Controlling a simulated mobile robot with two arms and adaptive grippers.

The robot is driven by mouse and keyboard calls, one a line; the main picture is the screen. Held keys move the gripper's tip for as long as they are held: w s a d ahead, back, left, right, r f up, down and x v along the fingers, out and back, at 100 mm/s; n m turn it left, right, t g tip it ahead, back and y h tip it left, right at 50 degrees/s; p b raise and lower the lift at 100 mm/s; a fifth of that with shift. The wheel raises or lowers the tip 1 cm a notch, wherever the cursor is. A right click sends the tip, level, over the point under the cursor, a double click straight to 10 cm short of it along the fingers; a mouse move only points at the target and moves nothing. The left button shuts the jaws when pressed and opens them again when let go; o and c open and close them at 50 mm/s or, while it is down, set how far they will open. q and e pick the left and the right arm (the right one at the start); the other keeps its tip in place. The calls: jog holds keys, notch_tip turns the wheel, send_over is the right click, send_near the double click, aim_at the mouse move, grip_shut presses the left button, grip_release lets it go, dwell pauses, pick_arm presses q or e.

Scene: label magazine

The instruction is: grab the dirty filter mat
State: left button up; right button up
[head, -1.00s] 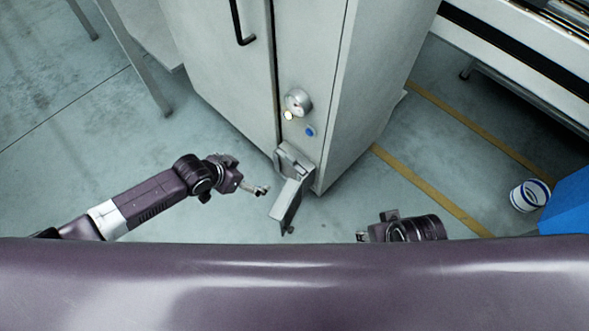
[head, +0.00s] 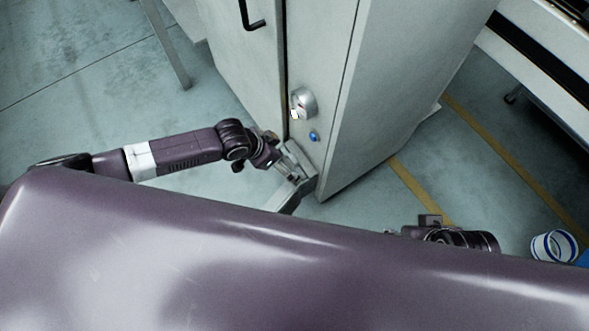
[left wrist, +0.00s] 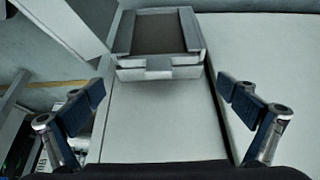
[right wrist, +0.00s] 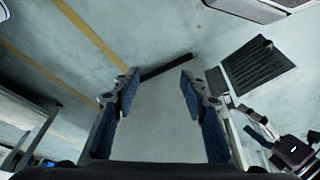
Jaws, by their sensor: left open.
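The filter mat, a dark grey-brown panel (left wrist: 160,34), sits in a light metal frame (left wrist: 158,73) at the top of the left wrist view. In the head view the filter housing (head: 299,157) is low on the cabinet, with its flap (head: 288,199) hanging open; the mat cannot be made out there. My left gripper (head: 287,172) is close in front of the housing. In the left wrist view it (left wrist: 161,90) is wide open and empty, with the mat beyond its fingers. My right gripper (right wrist: 160,80) is open and empty.
A white-and-blue bucket (head: 553,246) stands on the floor at the right. A dark ribbed panel (right wrist: 256,66) shows in the right wrist view. My body hides the lower head view.

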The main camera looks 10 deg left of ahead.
aim_at(292, 159)
pick_arm(q)
jog(key=b+x, duration=0.1)
jog(key=x, duration=0.1)
jog(key=shift+d+f, duration=0.2)
jog(key=shift+f, duration=0.05)
jog(key=shift+b+x, duration=0.65)
jog(key=shift+x, duration=0.55)
jog(key=shift+w, duration=0.1)
pick_arm(e)
jog(key=w+a+r+t, duration=0.2)
jog(key=w+r+t, duration=0.1)
jog(key=w, duration=0.3)
jog(key=w+a+r+t+y, duration=0.1)
jog(key=w+a+r+t, duration=0.1)
jog(key=w, duration=0.4)
jog(key=shift+w+r+t+y, duration=0.3)
jog(key=shift+r+t, duration=0.1)
jog(key=shift+t, duration=0.2)
pick_arm(q)
jog(key=shift+c, duration=0.3)
